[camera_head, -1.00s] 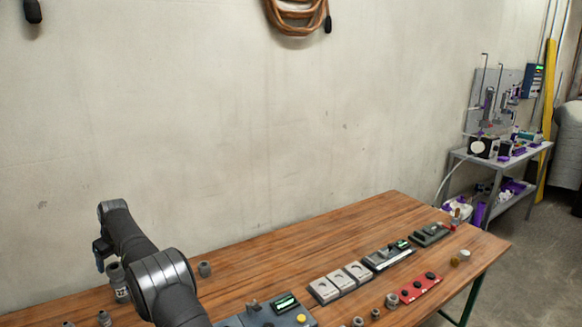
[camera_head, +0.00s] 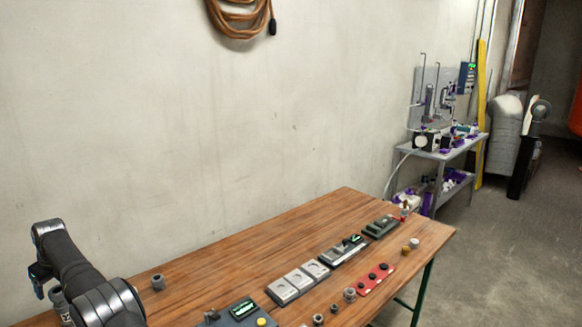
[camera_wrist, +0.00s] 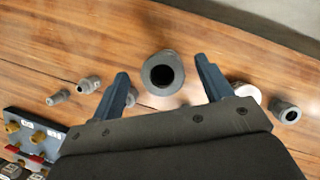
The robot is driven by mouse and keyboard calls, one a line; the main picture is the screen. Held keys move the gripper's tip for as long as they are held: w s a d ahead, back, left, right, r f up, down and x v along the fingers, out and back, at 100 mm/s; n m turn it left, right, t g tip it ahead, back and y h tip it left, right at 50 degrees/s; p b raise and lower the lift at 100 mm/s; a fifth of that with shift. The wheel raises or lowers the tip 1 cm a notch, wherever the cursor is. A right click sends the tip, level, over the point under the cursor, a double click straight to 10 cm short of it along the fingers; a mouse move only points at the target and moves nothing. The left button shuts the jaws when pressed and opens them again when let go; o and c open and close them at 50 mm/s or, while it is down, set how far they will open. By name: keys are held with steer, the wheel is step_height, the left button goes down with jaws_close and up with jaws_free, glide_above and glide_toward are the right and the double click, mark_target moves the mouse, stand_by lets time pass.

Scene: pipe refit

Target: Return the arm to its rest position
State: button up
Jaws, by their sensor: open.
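My gripper (camera_wrist: 165,90) shows in the wrist view with its two dark blue fingers spread apart and nothing between them. A grey pipe fitting (camera_wrist: 163,72) with a dark round bore stands on the wooden table beyond the gap between the fingertips. It looks apart from both fingers. In the head view my arm (camera_head: 80,285) is at the lower left, bent over the table's left part. A grey fitting there is partly hidden behind it. The gripper's fingers are hard to make out in that view.
A grey shelf bench (camera_head: 445,155) stands at the back right. The table's back middle is clear.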

step_height(320, 180, down, 3)
steer(key=shift+d+r, duration=0.1)
steer(key=v, duration=1.1)
steer(key=x, duration=1.1)
steer(key=r, duration=0.4)
steer(key=shift+w+d+r, duration=0.2)
steer(key=shift+r, duration=0.05)
steer(key=w+d+r, duration=0.5)
steer(key=d+r, duration=0.2)
steer(key=d, duration=0.3)
steer(key=w+d+f+n+g, duration=0.1)
steer(key=w+d+n, duration=0.2)
steer(key=d, duration=0.8)
steer(key=w+d+f+n+g+h, duration=0.1)
steer(key=w+d+n, duration=0.3)
steer(key=d, duration=0.7)
steer(key=w+d+f+n+g, duration=0.2)
steer(key=w+d+f+n, duration=0.1)
steer(key=d, duration=0.9)
steer(key=w+n, duration=0.1)
steer(key=n, duration=0.1)
steer(key=shift+n+g, duration=0.3)
